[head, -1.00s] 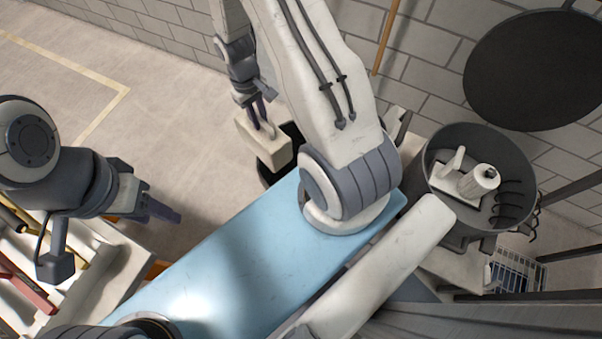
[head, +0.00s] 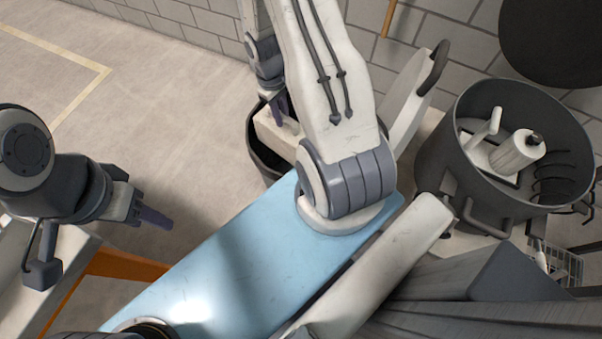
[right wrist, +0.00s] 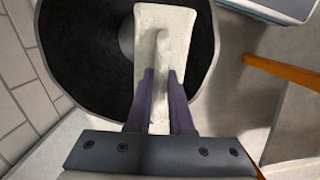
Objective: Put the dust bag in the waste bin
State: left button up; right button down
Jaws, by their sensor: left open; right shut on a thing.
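The pale, boxy dust bag (head: 274,138) is in my right gripper (head: 274,106), partly hidden by the forearm in the head view. The right wrist view shows both fingers (right wrist: 160,95) closed on a ridge of the bag (right wrist: 150,25). The dark round waste bin (head: 256,155) is under the bag in the head view. In the right wrist view the bin's black opening (right wrist: 90,50) lies behind the bag, which overlaps its right side. I cannot tell how high the bag is above the rim. My left gripper (head: 150,214) is open and empty at the left.
A large grey pot (head: 440,165) with a white device (head: 515,152) inside stands at the right. A grey-white panel with a dark handle (head: 415,100) stands beside it. An orange-edged bench (head: 125,264) is at lower left. The floor (head: 150,110) behind is clear.

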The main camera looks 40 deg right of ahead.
pick_arm(q)
notch_tip(320, 180, down, 42)
jog(key=d+n+b, duration=0.1)
jog(key=d+b, duration=0.1)
jog(key=b, duration=3.9)
jog(key=shift+s+f+n+h, duration=0.2)
jog(key=shift+s+n+h, duration=0.1)
jog(key=shift+s+n, duration=0.1)
pick_arm(e)
jog(key=d+f+n, duration=0.3)
jog(key=f, duration=1.7)
jog(key=d+f+n, duration=0.3)
jog(key=f+n, duration=0.1)
jog(key=f, duration=1.7)
jog(key=shift+s+d+t+h, duration=0.3)
jog(key=shift+d+h, duration=0.05)
jog(key=shift+h, duration=0.05)
pick_arm(q)
jog(key=shift+d, duration=0.1)
pick_arm(e)
jog(key=shift+f, duration=0.1)
jog(key=c, duration=1.2)
grip_release()
jog(key=shift+f, duration=0.1)
jog(key=o, duration=0.4)
pick_arm(q)
jog(key=shift+f, duration=0.1)
